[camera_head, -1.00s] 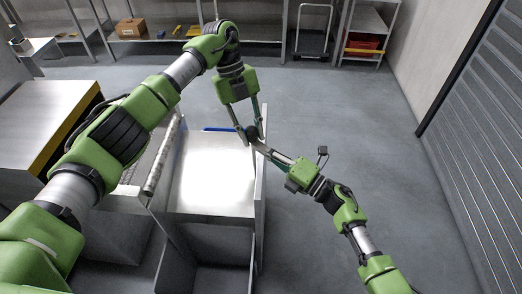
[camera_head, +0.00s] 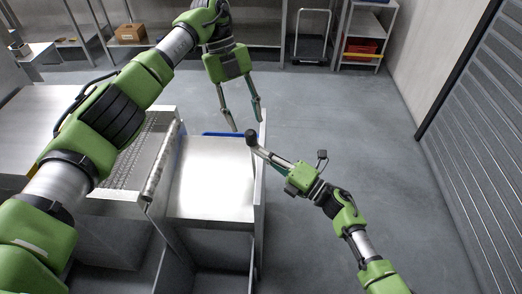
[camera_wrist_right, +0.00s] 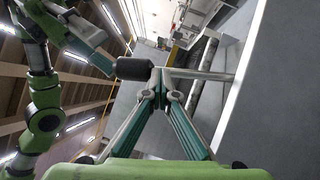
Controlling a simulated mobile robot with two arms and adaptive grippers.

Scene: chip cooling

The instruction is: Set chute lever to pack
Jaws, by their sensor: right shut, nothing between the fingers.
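The chute lever shows as a dark round knob (camera_head: 251,137) at the top of the chute's right wall. In the right wrist view the black knob (camera_wrist_right: 133,68) sits on a thin metal rod (camera_wrist_right: 208,74). My right gripper (camera_head: 257,151) is shut, its fingertips at the rod just beside the knob; in the right wrist view the fingertips (camera_wrist_right: 160,76) meet with nothing between them. Whether they touch the rod is hard to tell. My left gripper (camera_head: 245,122) is open and empty, just above and behind the knob. Lever markings are not visible.
The chute's bare metal floor (camera_head: 212,180) lies left of the lever, with its upright right wall (camera_head: 260,195) below it. A blue edge (camera_head: 222,134) shows behind. A perforated metal table (camera_head: 130,155) stands left. The floor to the right is clear.

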